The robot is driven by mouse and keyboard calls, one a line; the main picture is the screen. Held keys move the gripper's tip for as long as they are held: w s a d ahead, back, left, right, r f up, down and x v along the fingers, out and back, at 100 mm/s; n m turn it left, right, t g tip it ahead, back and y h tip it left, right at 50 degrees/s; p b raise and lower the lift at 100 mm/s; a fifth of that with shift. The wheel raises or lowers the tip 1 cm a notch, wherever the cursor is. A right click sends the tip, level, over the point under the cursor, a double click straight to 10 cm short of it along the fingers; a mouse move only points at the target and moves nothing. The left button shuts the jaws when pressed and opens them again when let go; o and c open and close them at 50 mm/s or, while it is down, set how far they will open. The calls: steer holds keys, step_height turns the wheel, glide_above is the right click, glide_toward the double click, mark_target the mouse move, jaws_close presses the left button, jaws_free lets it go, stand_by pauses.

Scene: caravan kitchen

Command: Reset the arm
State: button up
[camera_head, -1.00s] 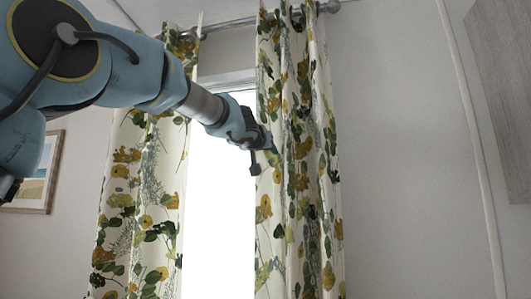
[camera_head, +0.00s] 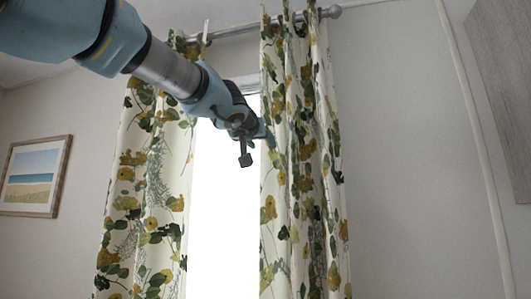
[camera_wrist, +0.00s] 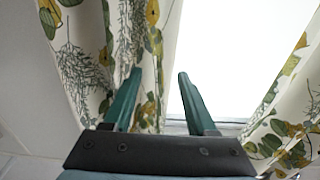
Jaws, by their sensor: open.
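My arm reaches in from the upper left of the head view, in front of the window. My gripper (camera_wrist: 154,90) shows in the wrist view with its two green fingers spread apart. It is open, with nothing between the fingers. In the head view the end of the arm is in front of the bright window, beside the right curtain; the fingers are hard to make out there. I cannot tell whether they touch the curtain.
The left curtain (camera_head: 150,190) and right curtain (camera_head: 303,180), both floral, hang from a rod (camera_head: 235,29) around the bright window (camera_head: 222,210). A framed beach picture (camera_head: 34,177) hangs on the left wall. The wall (camera_head: 410,150) on the right is bare.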

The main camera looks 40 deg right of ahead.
steer(key=shift+s+a, duration=0.35)
steer(key=shift+a, duration=0.1)
steer(key=w+a+f+n+g+y, duration=0.1)
steer(key=w+a+f+y, duration=0.2)
steer(key=w+a+f, duration=0.55)
steer(key=w+a+f+n+y, duration=0.2)
steer(key=a+f+y, duration=0.25)
steer(key=f, duration=0.85)
steer(key=w+a+f+n+g+y, duration=0.1)
steer(key=w+a+f+y, duration=0.1)
steer(key=w+a+f, duration=0.55)
steer(key=s+a+f+n+g+y, duration=0.15)
steer(key=s+a+f, duration=0.25)
steer(key=a+f, duration=0.4)
steer(key=s+a+f+n+g+y, duration=0.1)
steer(key=s+a+f+g+y, duration=0.15)
steer(key=a+f, duration=0.55)
steer(key=s+a+f+n+g, duration=0.2)
steer(key=s+a+f, duration=0.6)
steer(key=s+f, duration=0.5)
steer(key=shift+a+g, duration=0.35)
steer(key=shift+g, duration=0.55)
